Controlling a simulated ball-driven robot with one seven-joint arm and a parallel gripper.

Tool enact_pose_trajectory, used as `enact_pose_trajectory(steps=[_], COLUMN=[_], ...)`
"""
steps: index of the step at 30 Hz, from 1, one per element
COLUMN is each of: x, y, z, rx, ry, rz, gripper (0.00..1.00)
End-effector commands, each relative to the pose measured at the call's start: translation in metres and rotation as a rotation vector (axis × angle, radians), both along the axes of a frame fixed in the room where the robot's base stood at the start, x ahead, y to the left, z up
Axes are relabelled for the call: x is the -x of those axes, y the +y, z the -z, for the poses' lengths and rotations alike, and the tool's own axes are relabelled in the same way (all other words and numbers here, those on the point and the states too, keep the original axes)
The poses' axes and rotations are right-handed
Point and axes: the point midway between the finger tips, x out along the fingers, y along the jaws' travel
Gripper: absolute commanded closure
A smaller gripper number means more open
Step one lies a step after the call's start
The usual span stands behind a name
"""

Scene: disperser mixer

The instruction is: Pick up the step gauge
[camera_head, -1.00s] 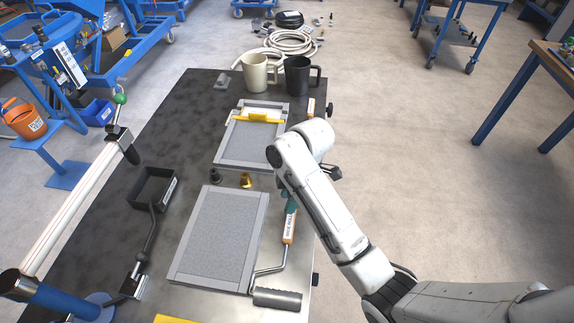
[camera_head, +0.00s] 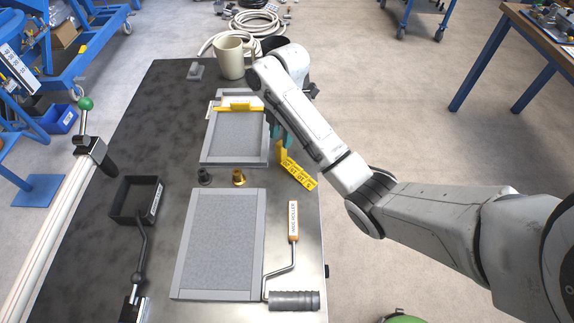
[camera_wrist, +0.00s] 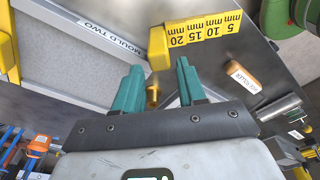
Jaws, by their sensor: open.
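The yellow step gauge (camera_head: 298,172), marked 5 10 15 20 mm, is at the table's right edge beside the near corner of the far mould. In the wrist view the step gauge (camera_wrist: 198,40) lies just beyond my fingertips, its lower-left end in front of the gap between them. My gripper (camera_wrist: 160,80) is open, with two teal fingers apart and nothing held between them. In the head view my gripper (camera_head: 277,128) is partly hidden by my arm, above the far mould's right edge.
The far mould (camera_head: 205,140) carries a yellow bar. A near mould (camera_head: 180,250), a roller (camera_head: 293,300) with a wooden handle, a black tray (camera_head: 118,200) and brass (camera_head: 239,178) and dark (camera_head: 204,176) fittings share the table. A beige mug (camera_head: 230,58) stands at the back.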

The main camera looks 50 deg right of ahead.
Motion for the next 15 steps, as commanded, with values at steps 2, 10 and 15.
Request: enact_pose_trajectory(steps=[2, 10, 15], x=[0.0, 0.0, -0.001], y=[0.001, 0.001, 0.002], z=[0.012, 0.032, 0.056], rx=[0.0, -0.002, -0.001], ry=[0.0, 0.005, 0.002], rz=[0.0, 0.002, 0.002], gripper=[0.6, 0.6, 0.6])
